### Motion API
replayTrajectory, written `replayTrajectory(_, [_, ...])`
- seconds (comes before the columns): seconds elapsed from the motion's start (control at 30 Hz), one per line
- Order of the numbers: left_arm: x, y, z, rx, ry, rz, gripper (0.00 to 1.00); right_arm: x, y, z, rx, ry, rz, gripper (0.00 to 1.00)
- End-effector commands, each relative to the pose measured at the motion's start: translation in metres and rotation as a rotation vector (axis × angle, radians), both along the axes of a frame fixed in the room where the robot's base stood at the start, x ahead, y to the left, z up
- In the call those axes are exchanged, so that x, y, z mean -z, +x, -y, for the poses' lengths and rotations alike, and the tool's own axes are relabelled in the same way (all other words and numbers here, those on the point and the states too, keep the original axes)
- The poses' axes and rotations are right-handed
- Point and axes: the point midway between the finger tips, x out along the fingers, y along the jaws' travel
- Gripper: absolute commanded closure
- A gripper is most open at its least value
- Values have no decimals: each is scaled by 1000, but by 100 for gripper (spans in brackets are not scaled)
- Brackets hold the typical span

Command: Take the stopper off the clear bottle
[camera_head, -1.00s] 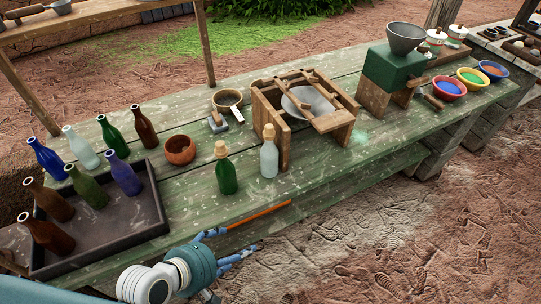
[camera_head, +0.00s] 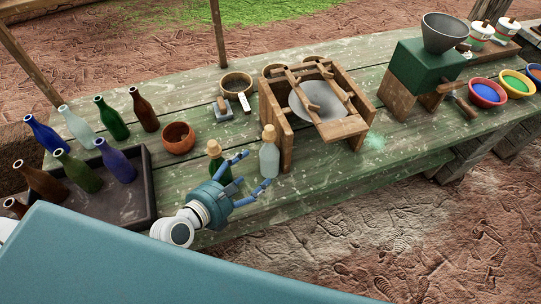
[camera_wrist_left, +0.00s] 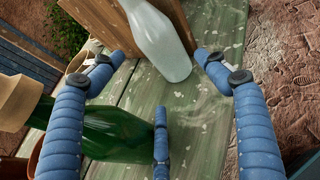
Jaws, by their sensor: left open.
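The clear bottle (camera_head: 269,160), pale and whitish, stands upright on the green table beside the wooden frame; its tan stopper (camera_head: 268,133) is in its neck. In the left wrist view the bottle's lower body (camera_wrist_left: 163,42) shows, and its top is cut off. My left gripper (camera_head: 251,171) is open, its blue fingers reaching toward the bottle from the left, with nothing held between them. The green stoppered bottle (camera_head: 214,160) is partly hidden behind my gripper; in the wrist view it (camera_wrist_left: 110,138) lies close beside and behind the fingers. My right gripper is not in view.
The wooden frame with a metal bowl (camera_head: 345,126) stands right of the clear bottle. A terracotta bowl (camera_head: 178,139) and a dark tray (camera_head: 150,181) with several bottles are on the left. A green grinder (camera_head: 420,68) stands farther right. The table's front edge is close below.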

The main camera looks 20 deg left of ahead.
Motion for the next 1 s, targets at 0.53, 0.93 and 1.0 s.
replayTrajectory(0.53, [17, 55, 23, 2, 1, 1, 25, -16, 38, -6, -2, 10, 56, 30])
replayTrajectory(0.93, [19, 58, 24, 2, 1, 1, 47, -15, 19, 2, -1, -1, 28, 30])
replayTrajectory(1.0, [19, 58, 24, 2, 1, 1, 61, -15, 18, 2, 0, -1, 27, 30])
